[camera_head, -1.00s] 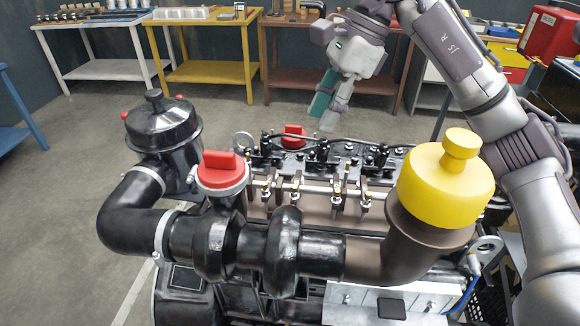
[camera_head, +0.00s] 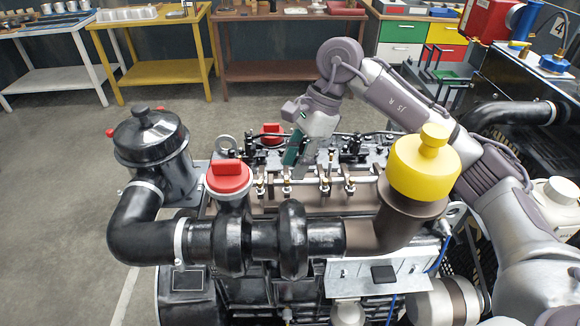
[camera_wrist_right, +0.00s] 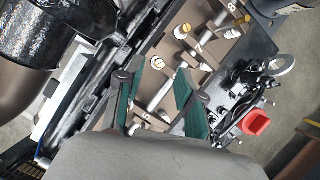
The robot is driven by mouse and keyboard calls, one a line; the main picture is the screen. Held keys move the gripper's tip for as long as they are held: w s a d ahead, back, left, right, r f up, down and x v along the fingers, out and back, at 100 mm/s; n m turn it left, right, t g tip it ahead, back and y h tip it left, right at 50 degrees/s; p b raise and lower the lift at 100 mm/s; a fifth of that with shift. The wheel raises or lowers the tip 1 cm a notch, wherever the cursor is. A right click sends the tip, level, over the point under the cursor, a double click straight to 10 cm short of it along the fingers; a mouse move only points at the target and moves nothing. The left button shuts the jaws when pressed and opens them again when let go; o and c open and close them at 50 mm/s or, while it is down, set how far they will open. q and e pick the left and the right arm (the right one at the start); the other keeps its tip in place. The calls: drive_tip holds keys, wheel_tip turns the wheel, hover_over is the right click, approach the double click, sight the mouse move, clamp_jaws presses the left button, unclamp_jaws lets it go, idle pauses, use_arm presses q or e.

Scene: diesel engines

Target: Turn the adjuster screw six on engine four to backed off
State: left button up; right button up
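The engine (camera_head: 270,240) stands in the middle of the head view, with a row of small brass-tipped adjuster screws (camera_head: 325,186) along its top. In the right wrist view, the numbers 8, 7 and 5 show beside the row. A shaft with a slotted screw head (camera_wrist_right: 157,63) lies between 7 and 5, in the place of number six; its own number is hidden. My right gripper (camera_head: 299,172) points down over the row. Its green-padded fingers (camera_wrist_right: 152,76) are open on either side of that shaft, with nothing visibly gripped; contact cannot be told. My left gripper is not in view.
A yellow cap (camera_head: 418,170), a red cap (camera_head: 229,178) and a black canister (camera_head: 152,145) stand up around the row. A red knob (camera_wrist_right: 256,122) is right of the fingers. Another machine at the right carries a 4 sign (camera_head: 559,28). Floor at left is clear.

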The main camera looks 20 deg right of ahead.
sight(287, 181)
drive_tip(key=shift+x, duration=1.55)
drive_tip(key=shift+d, duration=0.1)
clamp_jaws()
